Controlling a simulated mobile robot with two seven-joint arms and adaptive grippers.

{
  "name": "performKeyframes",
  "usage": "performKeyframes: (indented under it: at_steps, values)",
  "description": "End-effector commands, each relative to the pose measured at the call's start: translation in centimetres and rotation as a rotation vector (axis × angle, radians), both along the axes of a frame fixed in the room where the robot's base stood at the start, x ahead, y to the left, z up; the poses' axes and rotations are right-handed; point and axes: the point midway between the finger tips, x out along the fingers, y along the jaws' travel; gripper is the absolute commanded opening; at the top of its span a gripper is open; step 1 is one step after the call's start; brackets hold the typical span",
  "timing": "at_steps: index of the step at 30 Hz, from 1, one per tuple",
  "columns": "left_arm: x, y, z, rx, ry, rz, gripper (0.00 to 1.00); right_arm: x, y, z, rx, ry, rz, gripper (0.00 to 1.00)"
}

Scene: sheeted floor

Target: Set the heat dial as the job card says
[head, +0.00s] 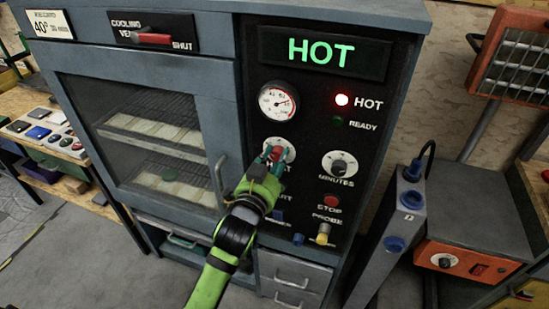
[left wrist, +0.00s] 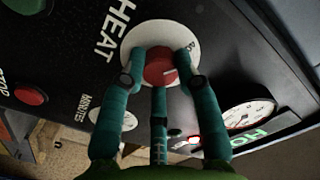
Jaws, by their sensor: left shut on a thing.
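The heat dial is a white disc with a red knob (head: 277,154) on the oven's black panel. In the left wrist view the knob (left wrist: 160,68) shows between my fingers, with HEAT lettered beside the disc. My left gripper (head: 271,160) is shut on the knob, its teal fingers around it. The dial's scale is mostly covered or too small to read. A job card (head: 49,25) at the oven's top left shows 40° and what looks like 30 min. The display (head: 323,53) reads HOT in green. The right gripper is out of view.
Above the dial is a gauge (head: 278,102); the red HOT lamp (head: 342,100) is lit. A minutes dial (head: 339,164) and red STOP button (head: 331,200) lie to the right. The vent slider (head: 152,38) is at the top. The oven door (head: 219,170) is shut.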

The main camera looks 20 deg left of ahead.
Motion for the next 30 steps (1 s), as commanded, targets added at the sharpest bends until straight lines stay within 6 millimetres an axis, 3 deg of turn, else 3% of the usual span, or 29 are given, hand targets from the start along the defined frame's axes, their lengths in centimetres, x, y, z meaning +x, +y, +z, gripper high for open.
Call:
performKeyframes:
  at_steps: [8, 9, 10, 22, 26, 30]
  values:
    - [0.0, -0.1, 0.5, -0.004, -0.012, -0.002, 0.00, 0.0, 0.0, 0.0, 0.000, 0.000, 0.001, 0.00]
    - [0.0, -0.1, 0.5, -0.003, -0.012, -0.002, 0.48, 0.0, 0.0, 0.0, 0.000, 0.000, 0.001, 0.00]
    - [0.0, -0.1, 0.5, -0.003, -0.011, -0.002, 0.56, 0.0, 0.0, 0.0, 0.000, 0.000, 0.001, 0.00]
    - [-0.4, 0.0, 0.2, -0.001, -0.004, 0.000, 0.56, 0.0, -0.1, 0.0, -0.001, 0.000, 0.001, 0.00]
    - [-2.1, 0.0, 0.1, -0.001, -0.003, -0.002, 0.56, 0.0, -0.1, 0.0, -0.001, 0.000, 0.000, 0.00]
    - [-5.0, 0.1, 0.0, -0.001, -0.003, -0.001, 0.56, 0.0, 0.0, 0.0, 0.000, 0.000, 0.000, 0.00]
